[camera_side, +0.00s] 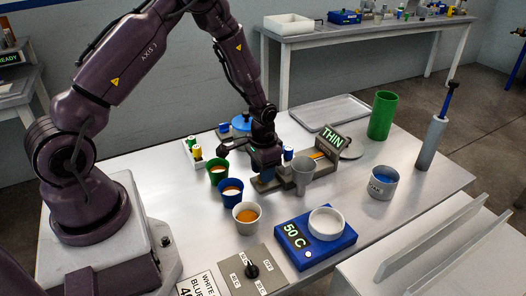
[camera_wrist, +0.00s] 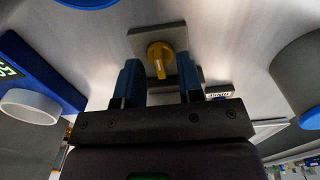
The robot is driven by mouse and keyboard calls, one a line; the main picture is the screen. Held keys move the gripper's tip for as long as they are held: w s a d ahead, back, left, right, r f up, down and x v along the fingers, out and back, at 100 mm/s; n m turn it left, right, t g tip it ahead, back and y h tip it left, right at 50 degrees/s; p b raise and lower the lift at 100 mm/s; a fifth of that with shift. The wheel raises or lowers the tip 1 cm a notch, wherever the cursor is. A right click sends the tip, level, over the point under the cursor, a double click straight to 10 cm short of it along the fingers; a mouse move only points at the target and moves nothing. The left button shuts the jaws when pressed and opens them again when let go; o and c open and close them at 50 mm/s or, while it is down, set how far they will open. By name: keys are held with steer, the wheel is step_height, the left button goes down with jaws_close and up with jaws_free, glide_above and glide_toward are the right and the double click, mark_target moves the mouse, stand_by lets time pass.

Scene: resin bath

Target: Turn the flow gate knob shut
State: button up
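The flow gate knob (camera_wrist: 160,58) is yellow, with a raised bar handle, on a square grey plate (camera_wrist: 146,37) in the wrist view. My gripper (camera_wrist: 159,72) has its two blue fingers apart, one on each side of the knob. A narrow gap seems to show beside the knob; whether a finger touches it I cannot tell. In the side view my gripper (camera_side: 266,168) is low at the left end of the grey flow device, which carries a green-lettered THIN display (camera_side: 332,138). The knob is hidden there behind my gripper.
A blue 50 C heater (camera_side: 312,247), a grey dial box (camera_side: 247,272) and a blue-filled pot (camera_side: 381,187) are nearby.

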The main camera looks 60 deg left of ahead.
step_height(320, 180, up, 12)
steer(key=shift+f, duration=0.15)
stand_by(0.3)
steer(key=s+d+r+t, duration=0.2)
steer(key=s+d+r, duration=0.3)
steer(key=s+r, duration=0.4)
steer(key=s+d+r+t, duration=0.3)
steer(key=s+d+r, duration=0.2)
steer(key=s+r, duration=0.4)
step_height(320, 180, up, 3)
steer(key=shift+f+t, duration=0.2)
steer(key=shift+t, duration=0.1)
